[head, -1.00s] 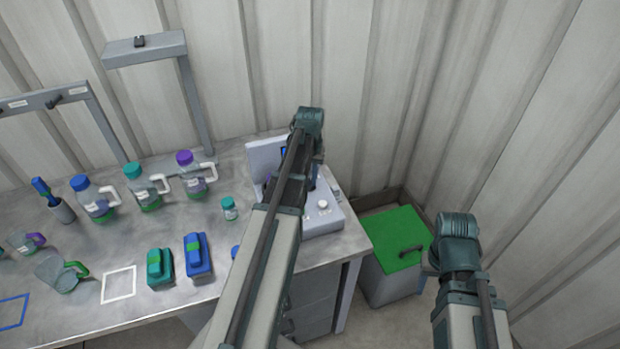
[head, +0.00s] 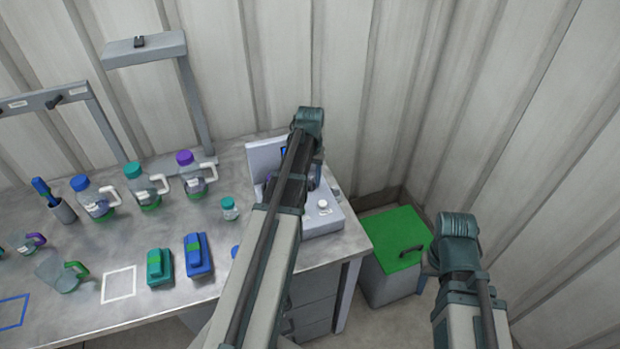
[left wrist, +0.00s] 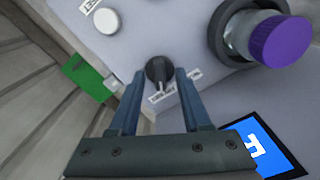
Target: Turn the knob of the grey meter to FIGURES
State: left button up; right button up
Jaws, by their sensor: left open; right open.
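The grey meter (head: 325,222) stands at the right end of the bench, partly hidden by my left arm. Its black knob (left wrist: 158,69) shows in the left wrist view, with a small white label beside it. My left gripper (left wrist: 161,76) is open, with one finger on each side of the knob; I cannot tell whether either finger touches it. The knob's setting and the label's words are too small to read. The meter's blue screen (left wrist: 262,145) is at the lower right of that view. My right gripper is out of sight beyond its arm.
A purple-capped vessel (left wrist: 275,40) sits in a dark ring on the meter, close to the knob. A white round button (left wrist: 107,20) is on the other side. Bottles, a teal device (head: 159,267) and a blue device (head: 198,256) stand left. A green-lidded bin (head: 397,240) stands right.

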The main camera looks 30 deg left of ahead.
aim_at(311, 182)
pick_arm(q)
notch_tip(311, 182, up, 14)
jog(key=p, duration=1.3)
jog(key=shift+f+p, duration=0.15)
jog(key=shift+p, duration=0.15)
jog(key=s+d+f+m+b, duration=0.2)
jog(key=s+d, duration=0.3)
jog(key=d, duration=0.5)
jog(key=s+d+f+m+b, duration=0.3)
jog(key=s+d, duration=0.3)
jog(key=d, duration=0.4)
jog(key=s+d+f+m+y+b, duration=0.1)
jog(key=s+d+f+b, duration=0.3)
jog(key=d, duration=0.6)
jog(key=shift+s+d+f+m, duration=0.2)
jog(key=shift+s+d+m, duration=0.2)
jog(key=shift+s+m, duration=0.5)
